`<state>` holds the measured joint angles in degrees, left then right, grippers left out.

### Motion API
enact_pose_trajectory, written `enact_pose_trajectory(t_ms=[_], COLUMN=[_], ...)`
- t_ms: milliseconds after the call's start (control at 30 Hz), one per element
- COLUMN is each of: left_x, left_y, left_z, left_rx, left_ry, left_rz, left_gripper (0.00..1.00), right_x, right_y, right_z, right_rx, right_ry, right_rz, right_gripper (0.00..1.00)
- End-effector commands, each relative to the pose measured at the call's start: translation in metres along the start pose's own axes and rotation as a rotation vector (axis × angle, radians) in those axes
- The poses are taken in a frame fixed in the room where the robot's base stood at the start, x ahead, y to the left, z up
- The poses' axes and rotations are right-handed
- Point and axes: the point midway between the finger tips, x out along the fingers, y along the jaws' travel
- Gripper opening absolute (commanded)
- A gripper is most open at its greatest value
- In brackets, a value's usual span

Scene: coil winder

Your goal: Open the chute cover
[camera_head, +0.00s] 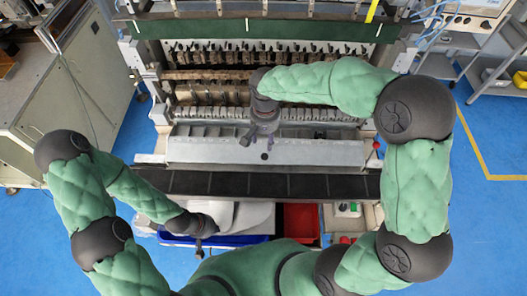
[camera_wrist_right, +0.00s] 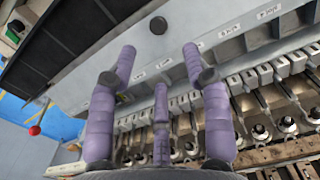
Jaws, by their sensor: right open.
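The chute cover looks to be the long grey panel (camera_head: 320,152) across the front of the coil winder, below the row of metal parts. It lies as a flat sloping face with a small dark round knob or hole near its middle. My right gripper (camera_head: 258,138) is over the panel's upper middle, fingers pointing down at it. In the right wrist view, the open, empty purple fingers (camera_wrist_right: 159,62) spread before the grey panel (camera_wrist_right: 190,25); contact cannot be told. My left gripper (camera_head: 201,238) is low at the left, away from the panel, its fingers too small to read.
A black conveyor belt (camera_head: 240,184) runs in front of the panel. Below it are a blue bin (camera_head: 225,241), a red bin (camera_head: 301,222) and a button box (camera_head: 347,209). A red-knobbed lever (camera_head: 376,146) stands at the panel's right end.

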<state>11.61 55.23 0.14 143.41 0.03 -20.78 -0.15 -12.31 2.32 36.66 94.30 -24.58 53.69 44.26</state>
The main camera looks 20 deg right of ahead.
Motion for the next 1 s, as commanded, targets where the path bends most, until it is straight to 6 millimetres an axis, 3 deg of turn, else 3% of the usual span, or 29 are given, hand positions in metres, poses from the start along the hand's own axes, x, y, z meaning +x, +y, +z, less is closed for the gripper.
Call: enact_pose_trajectory(t_ms=[500, 700, 1000], left_x=[0.003, 0.003, 0.003], left_y=[-0.001, -0.001, -0.001], left_z=[0.000, 0.000, 0.000], left_rx=[0.000, 0.000, 0.000], left_ry=[0.000, 0.000, 0.000], left_rz=[0.000, 0.000, 0.000], left_gripper=[0.00, 0.00, 0.00], right_x=[0.083, 0.098, 0.100], right_y=[0.001, 0.000, 0.000], right_z=[0.001, 0.001, 0.001], right_rx=[0.001, -0.001, 0.000], right_ry=[-0.004, -0.002, -0.001], right_rz=[0.002, 0.001, 0.001], right_gripper=[0.49, 0.49, 0.49])
